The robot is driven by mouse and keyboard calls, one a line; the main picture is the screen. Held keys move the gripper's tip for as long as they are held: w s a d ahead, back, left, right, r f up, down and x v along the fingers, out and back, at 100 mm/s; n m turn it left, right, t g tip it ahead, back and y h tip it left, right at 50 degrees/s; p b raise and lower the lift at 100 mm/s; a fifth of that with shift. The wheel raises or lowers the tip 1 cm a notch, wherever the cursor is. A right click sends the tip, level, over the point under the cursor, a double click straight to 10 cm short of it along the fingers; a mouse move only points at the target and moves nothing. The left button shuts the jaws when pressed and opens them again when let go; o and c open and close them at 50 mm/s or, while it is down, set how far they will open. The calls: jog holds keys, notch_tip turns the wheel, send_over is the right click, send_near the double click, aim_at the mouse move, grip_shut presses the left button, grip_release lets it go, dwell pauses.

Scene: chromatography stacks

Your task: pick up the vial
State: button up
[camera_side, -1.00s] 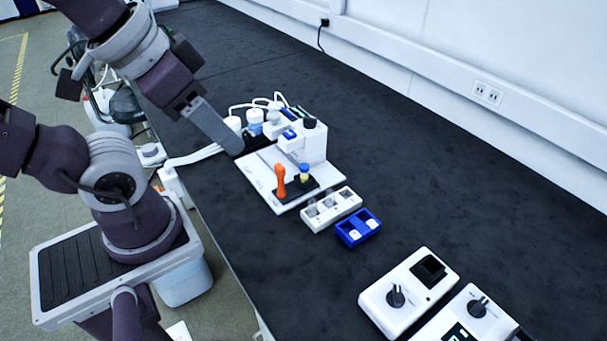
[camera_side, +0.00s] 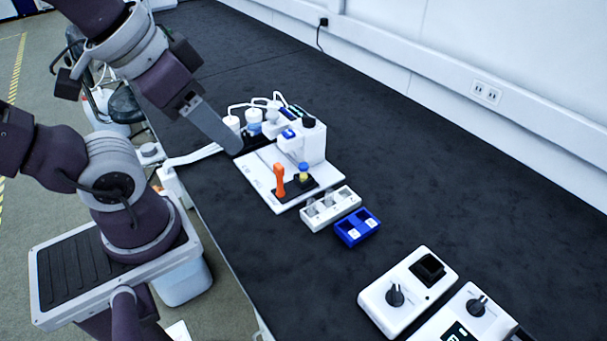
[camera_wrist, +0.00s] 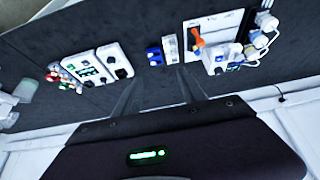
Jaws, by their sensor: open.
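A small vial (camera_side: 303,172) with a blue cap and a yellowish body stands upright on a dark block on the white base plate (camera_side: 262,190), just right of an upright orange piece (camera_side: 278,180). My gripper (camera_side: 236,151) is up and to the left of the vial in the side view, apart from it; one long grey finger shows there. In the wrist view my gripper's two fingers (camera_wrist: 157,75) are spread with nothing between them.
A white instrument with bottles and tubes (camera_side: 313,142) stands behind the vial. A white rack with clear vessels (camera_side: 330,208) and a blue rack (camera_side: 358,228) lie in front. White knobbed devices (camera_side: 408,290) stand at lower right. The dark bench is clear to the right.

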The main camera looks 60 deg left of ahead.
jog(key=w+a+f+m+g, duration=0.1)
jog(key=w+m, duration=0.2)
jog(key=w, duration=0.2)
jog(key=w+a+m+g, duration=0.1)
jog(key=w+a+m, duration=0.1)
jog(key=w, duration=0.3)
jog(key=m+g+h, duration=0.1)
jog(key=m+g, duration=0.3)
jog(key=m, duration=0.9)
send_over(303, 166)
jog(key=f, duration=2.4)
jog(key=shift+a+f, duration=0.1)
jog(key=shift+a, duration=0.15)
jog(key=f, duration=0.7)
jog(key=shift+d, duration=0.25)
grip_shut()
